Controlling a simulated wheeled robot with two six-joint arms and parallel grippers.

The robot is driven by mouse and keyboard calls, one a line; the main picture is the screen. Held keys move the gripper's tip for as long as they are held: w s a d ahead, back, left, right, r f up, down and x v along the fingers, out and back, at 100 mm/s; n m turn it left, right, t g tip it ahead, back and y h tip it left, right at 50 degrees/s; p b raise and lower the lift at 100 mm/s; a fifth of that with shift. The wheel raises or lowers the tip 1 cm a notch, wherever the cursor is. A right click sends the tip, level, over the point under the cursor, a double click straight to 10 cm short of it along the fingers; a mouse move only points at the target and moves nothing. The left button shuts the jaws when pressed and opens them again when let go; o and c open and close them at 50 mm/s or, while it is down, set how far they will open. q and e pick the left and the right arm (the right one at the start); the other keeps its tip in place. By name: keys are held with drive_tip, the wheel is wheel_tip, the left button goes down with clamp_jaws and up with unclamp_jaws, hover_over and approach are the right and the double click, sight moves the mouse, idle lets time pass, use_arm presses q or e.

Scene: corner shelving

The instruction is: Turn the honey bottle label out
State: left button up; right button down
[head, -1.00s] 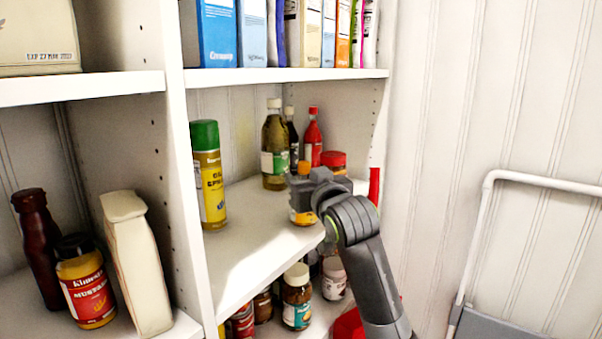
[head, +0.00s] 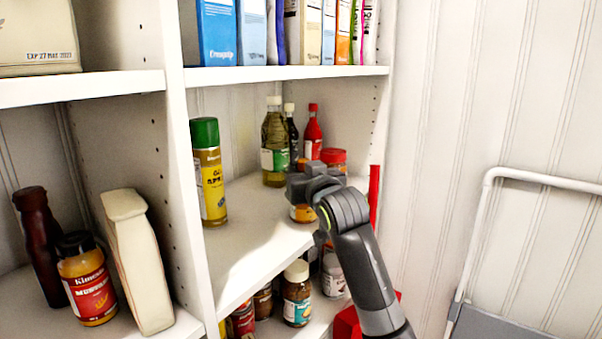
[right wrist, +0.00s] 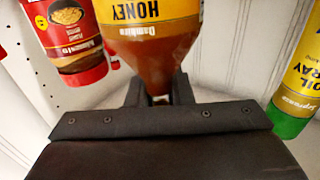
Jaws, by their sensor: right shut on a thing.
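The honey bottle (head: 303,213) stands on the middle shelf, mostly hidden behind my right gripper (head: 310,180) in the head view. In the right wrist view, the honey bottle (right wrist: 155,48) is amber, with a yellow label reading HONEY turned toward that camera. The fingers of my right gripper (right wrist: 162,92) are shut on its narrow end, at the bottom of that view. From the head, only a small orange and white part of the bottle shows. My left gripper is in neither view.
An oil spray can (head: 209,172) stands left on the same shelf. An oil bottle (head: 275,145), a red sauce bottle (head: 312,135) and a red-lidded jar (head: 334,157) stand behind the gripper. The shelf's front middle is clear. Several jars (head: 297,295) stand below.

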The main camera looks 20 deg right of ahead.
drive_tip(key=shift+n+y+p, duration=0.6)
drive_tip(key=shift+y+p, duration=0.15)
drive_tip(key=shift+y, duration=0.55)
drive_tip(key=shift+a, duration=0.1)
drive_tip(key=shift+n, duration=0.3)
drive_tip(key=shift+n+g+y+p, duration=0.4)
drive_tip(key=shift+y+p, duration=0.1)
drive_tip(key=shift+y, duration=0.2)
drive_tip(key=shift+s+a+n+y, duration=0.1)
drive_tip(key=shift+n+y, duration=0.3)
drive_tip(key=shift+y, duration=0.2)
drive_tip(key=shift+f+g+y, duration=0.1)
drive_tip(key=shift+g+y, duration=0.2)
drive_tip(key=shift+a+n+g+y+b, duration=0.15)
drive_tip(key=shift+n+g+y+b, duration=0.25)
drive_tip(key=shift+n+y, duration=0.45)
